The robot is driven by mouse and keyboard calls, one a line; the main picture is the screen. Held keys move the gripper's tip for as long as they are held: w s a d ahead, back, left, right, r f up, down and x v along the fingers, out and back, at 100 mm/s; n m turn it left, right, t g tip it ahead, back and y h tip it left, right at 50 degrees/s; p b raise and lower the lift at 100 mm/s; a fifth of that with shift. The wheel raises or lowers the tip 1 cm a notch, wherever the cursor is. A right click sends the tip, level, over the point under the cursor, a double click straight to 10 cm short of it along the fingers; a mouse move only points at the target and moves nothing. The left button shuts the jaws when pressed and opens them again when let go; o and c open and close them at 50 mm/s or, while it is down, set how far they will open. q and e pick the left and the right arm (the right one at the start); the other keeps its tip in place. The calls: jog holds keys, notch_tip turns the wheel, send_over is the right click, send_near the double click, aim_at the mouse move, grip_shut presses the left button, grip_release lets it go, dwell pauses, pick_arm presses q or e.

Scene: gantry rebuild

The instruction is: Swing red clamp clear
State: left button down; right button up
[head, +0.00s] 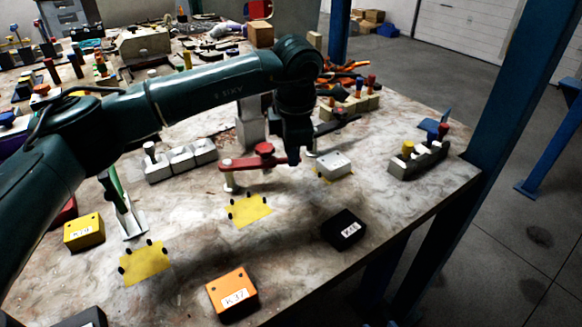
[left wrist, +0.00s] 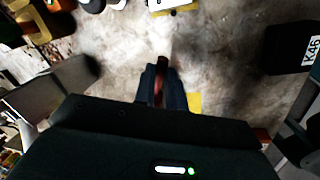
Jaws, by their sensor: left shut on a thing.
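The red clamp (head: 240,164) is a flat red bar with a round red knob, standing on a pale post at its left end, in the middle of the table. My left gripper (head: 293,160) points down at the bar's right end and is shut on it. In the left wrist view the red bar end (left wrist: 159,92) shows between the dark fingers (left wrist: 160,82). A yellow pad (head: 250,210) with black pegs at its corners lies in front of the clamp. My right gripper is not in view.
A white block (head: 335,164) sits just right of my gripper. A black K46 box (head: 344,229), an orange box (head: 230,290), a yellow box (head: 84,232) and a green-handled clamp (head: 111,190) stand around. A grey block with knobs (head: 418,161) is near the right edge. Bare table lies between the pads and boxes.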

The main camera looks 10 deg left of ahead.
pick_arm(q)
jog(key=w+n, duration=0.1)
jog(key=w+a+n, duration=0.1)
jog(key=shift+w+n, duration=0.3)
jog(key=shift+w, duration=0.05)
jog(key=shift+w+a+n+g+y, duration=0.2)
jog(key=shift+w+a+n, duration=0.15)
jog(key=shift+w+n, duration=0.25)
jog(key=shift+w+a+n+g+y, duration=0.1)
jog(key=shift+w+a+n+y, duration=0.1)
jog(key=shift+w+a+n, duration=0.3)
jog(key=shift+d, duration=0.15)
jog(key=c, duration=1.5)
grip_release()
jog(key=shift+o, duration=0.2)
notch_tip(320, 180, up, 13)
jog(key=s+d, duration=0.1)
jog(key=s, duration=0.1)
jog(key=shift+d+p, duration=0.35)
